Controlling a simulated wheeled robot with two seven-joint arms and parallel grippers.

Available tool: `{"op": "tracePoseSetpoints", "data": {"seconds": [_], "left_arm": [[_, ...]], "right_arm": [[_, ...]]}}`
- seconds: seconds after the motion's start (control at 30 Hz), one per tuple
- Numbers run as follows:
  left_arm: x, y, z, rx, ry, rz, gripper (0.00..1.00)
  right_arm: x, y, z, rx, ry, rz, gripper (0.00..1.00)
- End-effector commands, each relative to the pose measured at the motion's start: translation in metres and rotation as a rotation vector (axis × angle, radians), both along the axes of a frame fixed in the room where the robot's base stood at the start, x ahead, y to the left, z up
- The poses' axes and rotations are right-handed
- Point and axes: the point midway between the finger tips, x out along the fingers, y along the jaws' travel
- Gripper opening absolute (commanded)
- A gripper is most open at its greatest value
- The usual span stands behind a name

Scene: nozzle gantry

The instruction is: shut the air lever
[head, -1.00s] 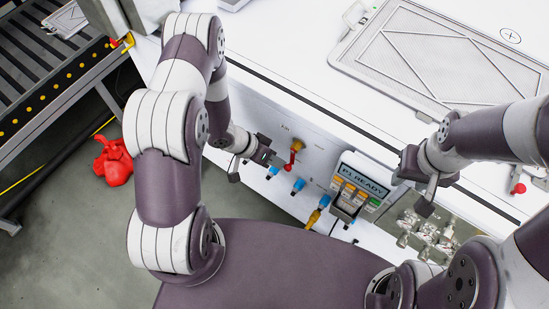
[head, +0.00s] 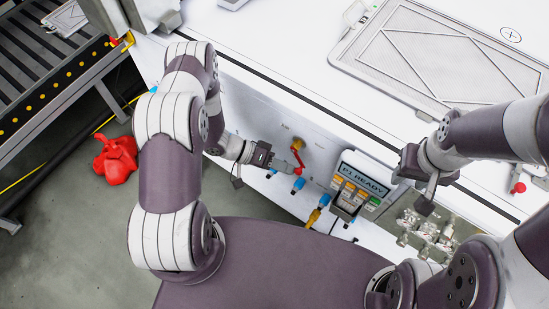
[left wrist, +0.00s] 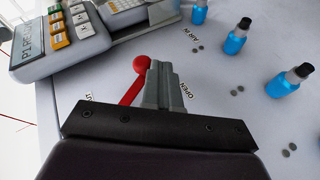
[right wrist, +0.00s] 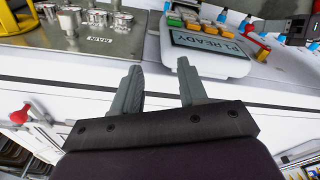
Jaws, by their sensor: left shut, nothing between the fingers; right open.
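The air lever (head: 298,157) is a red handle on a brass valve on the bench's white front panel. Its round red knob (left wrist: 142,63) and part of its arm show in the left wrist view; its pivot is hidden there. My left gripper (head: 287,166) is shut and empty, its fingers right beside the lever, with the knob near their tips. I cannot tell whether they touch. An OPEN label (left wrist: 183,90) is on the other side of the fingers. My right gripper (right wrist: 158,75) is open and empty, in front of the bench, right of the display box.
The P1 READY display box (head: 360,183) with coloured buttons is right of the lever. Blue-capped fittings (head: 298,184) and a yellow one (head: 313,217) stick out below. A framed plate (head: 440,55) lies on the bench top. Red cloth-like lump (head: 116,158) lies on the floor.

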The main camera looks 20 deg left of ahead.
Motion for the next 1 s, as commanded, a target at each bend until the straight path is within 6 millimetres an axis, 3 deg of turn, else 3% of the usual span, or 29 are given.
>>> {"op": "tracePoseSetpoints", "data": {"seconds": [0.3,0.47,1.0], "left_arm": [[-0.006,-0.017,0.001,0.002,-0.001,-0.001,0.00],[-0.009,-0.024,0.003,-0.130,0.049,0.001,0.00],[-0.015,-0.040,0.015,-0.124,0.046,0.000,0.00]], "right_arm": [[0.000,0.000,-0.003,0.000,0.000,0.000,0.43],[0.000,0.000,-0.004,0.000,0.000,0.000,0.43],[0.000,0.000,0.002,0.000,0.000,0.000,0.43]]}}
